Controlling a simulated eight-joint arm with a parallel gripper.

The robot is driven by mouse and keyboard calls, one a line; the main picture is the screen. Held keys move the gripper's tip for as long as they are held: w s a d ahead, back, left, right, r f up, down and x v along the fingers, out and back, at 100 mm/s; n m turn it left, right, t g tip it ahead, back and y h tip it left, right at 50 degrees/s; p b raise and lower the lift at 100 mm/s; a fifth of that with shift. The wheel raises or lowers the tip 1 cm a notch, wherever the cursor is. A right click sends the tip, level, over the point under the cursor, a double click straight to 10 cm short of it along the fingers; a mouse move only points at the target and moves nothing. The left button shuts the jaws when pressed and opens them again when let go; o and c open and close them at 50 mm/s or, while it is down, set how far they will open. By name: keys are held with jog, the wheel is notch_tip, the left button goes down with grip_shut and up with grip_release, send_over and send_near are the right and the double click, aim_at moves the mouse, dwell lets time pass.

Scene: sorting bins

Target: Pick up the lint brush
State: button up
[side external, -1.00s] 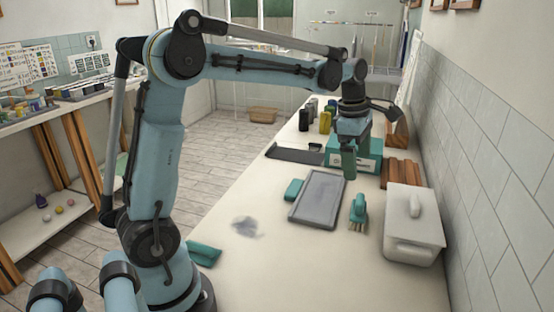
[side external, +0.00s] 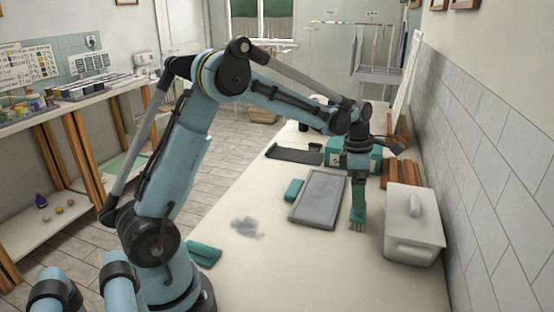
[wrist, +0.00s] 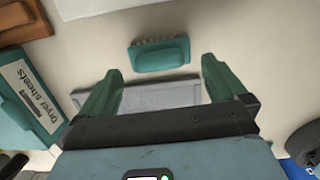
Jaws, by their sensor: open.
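A teal brush with bristles (side external: 357,227) lies on the table between a grey tray and a white lidded box. It also shows in the wrist view (wrist: 160,55), just beyond the gap between my fingers, bristles toward the top edge. My gripper (wrist: 160,85) is open and empty, pointing down. In the side view my gripper (side external: 358,200) is low over the brush and hides most of it. A flat teal piece (side external: 293,190) lies left of the tray, and another (side external: 203,254) is near the table's left edge; I cannot tell what they are.
The grey tray (side external: 318,200) lies left of my gripper. The white lidded box (side external: 413,225) stands close on the right. A teal dryer sheets box (wrist: 30,95) and a dark flat pan (side external: 293,154) are farther back.

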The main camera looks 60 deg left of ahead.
jog(key=shift+w+d+f, duration=0.1)
jog(key=shift+w+f, duration=0.05)
jog(key=shift+f, duration=0.8)
jog(key=shift+w+d+f, duration=0.1)
jog(key=shift+w+f, duration=0.05)
jog(key=shift+f, duration=0.75)
jog(key=c, duration=0.7)
jog(key=shift+r, duration=0.1)
jog(key=shift+r, duration=0.6)
notch_tip(320, 180, up, 3)
jog(key=shift+f, duration=0.2)
jog(key=s+d+r, duration=0.1)
jog(key=d+r, duration=0.1)
jog(key=d, duration=0.1)
jog(key=s+d+r, duration=0.2)
jog(key=d, duration=0.2)
jog(key=s+d+r, duration=0.1)
jog(key=d+r, duration=0.2)
jog(key=shift+s+d, duration=0.25)
jog(key=shift+d, duration=0.15)
